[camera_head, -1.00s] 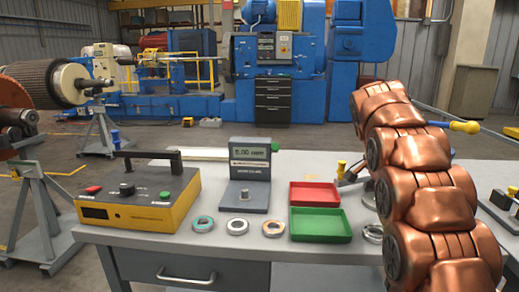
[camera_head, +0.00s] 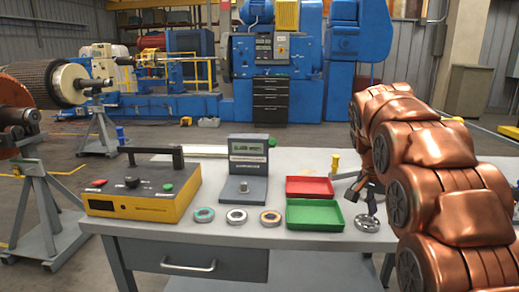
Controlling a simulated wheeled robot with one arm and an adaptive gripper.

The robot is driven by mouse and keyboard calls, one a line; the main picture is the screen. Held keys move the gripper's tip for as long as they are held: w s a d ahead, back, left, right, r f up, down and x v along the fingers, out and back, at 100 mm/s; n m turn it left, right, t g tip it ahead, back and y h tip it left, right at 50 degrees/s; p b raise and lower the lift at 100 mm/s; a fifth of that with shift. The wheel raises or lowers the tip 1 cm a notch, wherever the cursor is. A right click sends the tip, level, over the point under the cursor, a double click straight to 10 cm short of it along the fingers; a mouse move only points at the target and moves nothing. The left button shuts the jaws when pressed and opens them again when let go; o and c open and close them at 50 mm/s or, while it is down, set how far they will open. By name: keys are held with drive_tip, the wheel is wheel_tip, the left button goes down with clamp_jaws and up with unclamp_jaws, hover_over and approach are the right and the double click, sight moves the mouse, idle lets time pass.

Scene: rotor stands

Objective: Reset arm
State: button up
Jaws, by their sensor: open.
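My copper-coloured arm comes in from the right edge and bends over the right end of the grey bench (camera_head: 300,239). My gripper (camera_head: 363,198) is small and dark at the end of the arm and points down over the right part of the bench. It is open, and I see nothing held in it. A metal ring (camera_head: 368,224) lies on the bench just below it. I cannot tell if the fingertips touch the ring.
A red tray (camera_head: 310,187) and a green tray (camera_head: 315,215) stand left of my gripper. Further left are three rings (camera_head: 237,216), a gauge with a display (camera_head: 248,170) and a yellow-black box (camera_head: 145,196). Blue machines (camera_head: 275,80) stand behind the bench.

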drive_tip(key=s+a+f+n+g+y, duration=0.1)
drive_tip(key=s+a+f+n, duration=0.35)
drive_tip(key=s, duration=0.85)
drive_tip(key=s+a+f+n+g+y, duration=0.15)
drive_tip(key=s+a+f+n, duration=0.35)
drive_tip(key=s, duration=0.8)
drive_tip(key=s+a+f+n+g+y, duration=0.1)
drive_tip(key=s+a+f+n, duration=0.15)
drive_tip(key=s+f, duration=0.7)
wheel_tip(320, 180, up, 21)
drive_tip(key=s+p, duration=0.2)
drive_tip(key=p, duration=1.4)
drive_tip(key=shift+a+m+t, duration=0.15)
drive_tip(key=shift+m+t, duration=0.15)
drive_tip(key=shift+t, duration=0.15)
drive_tip(key=shift+c, duration=0.7)
